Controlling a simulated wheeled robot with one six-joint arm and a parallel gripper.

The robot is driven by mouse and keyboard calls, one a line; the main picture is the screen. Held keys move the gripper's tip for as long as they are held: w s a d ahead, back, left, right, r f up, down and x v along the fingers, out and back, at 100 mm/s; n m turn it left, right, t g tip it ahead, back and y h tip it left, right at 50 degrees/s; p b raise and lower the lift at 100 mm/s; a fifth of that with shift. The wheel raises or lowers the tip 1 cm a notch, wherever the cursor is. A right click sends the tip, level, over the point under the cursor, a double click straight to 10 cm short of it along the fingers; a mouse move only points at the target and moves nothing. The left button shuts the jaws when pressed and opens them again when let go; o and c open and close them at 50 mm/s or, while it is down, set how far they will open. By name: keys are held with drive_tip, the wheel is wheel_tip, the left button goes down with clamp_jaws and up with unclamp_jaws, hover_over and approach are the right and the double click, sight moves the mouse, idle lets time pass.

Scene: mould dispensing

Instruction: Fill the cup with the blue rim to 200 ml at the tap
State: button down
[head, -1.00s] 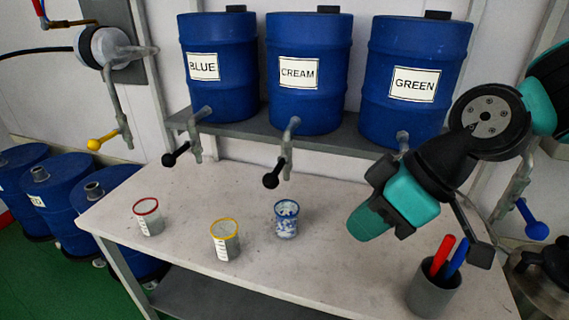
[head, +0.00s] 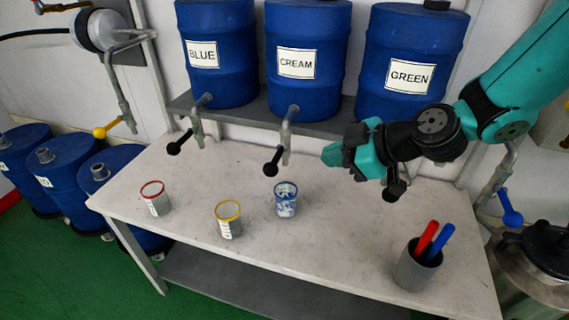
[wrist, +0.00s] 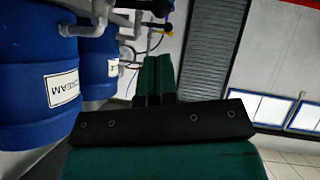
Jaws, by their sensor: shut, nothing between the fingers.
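The cup with the blue rim (head: 286,204) stands upright on the table, marked with blue and white patches; its fill level cannot be read. My gripper (head: 333,155) is shut and empty, pointing left in the air, up and to the right of the cup in the head view. Its closed fingers also show in the wrist view (wrist: 154,82). Taps with black handles hang below the drums: the blue drum's tap (head: 198,125), the cream drum's tap (head: 287,130) and the green drum's tap, mostly hidden by my arm. A yellow-handled wall tap (head: 124,115) is at left.
A red-rimmed cup (head: 155,203) and a yellow-rimmed cup (head: 229,226) stand left of the blue-rimmed one. A grey holder (head: 415,273) with red and blue sticks stands front right. A blue-handled tap (head: 508,205) is at the right. The table's (head: 330,255) front middle is clear.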

sight(277, 169)
drive_tip(key=p+x, duration=0.4)
drive_tip(key=x, duration=0.7)
drive_tip(key=shift+r, duration=0.1)
drive_tip(key=shift+w+a+f+p, duration=0.25)
drive_tip(key=shift+a+f+p, duration=0.2)
drive_tip(key=shift+a+f, duration=0.05)
drive_tip(key=shift+f+b, duration=0.15)
drive_tip(key=shift+b, duration=0.2)
wheel_tip(277, 169, down, 4)
drive_tip(key=n+t+b, duration=0.2)
drive_tip(key=t+b, duration=0.1)
drive_tip(key=b, duration=1)
drive_tip(key=shift+n+h+b, duration=0.3)
drive_tip(key=shift+r, duration=0.25)
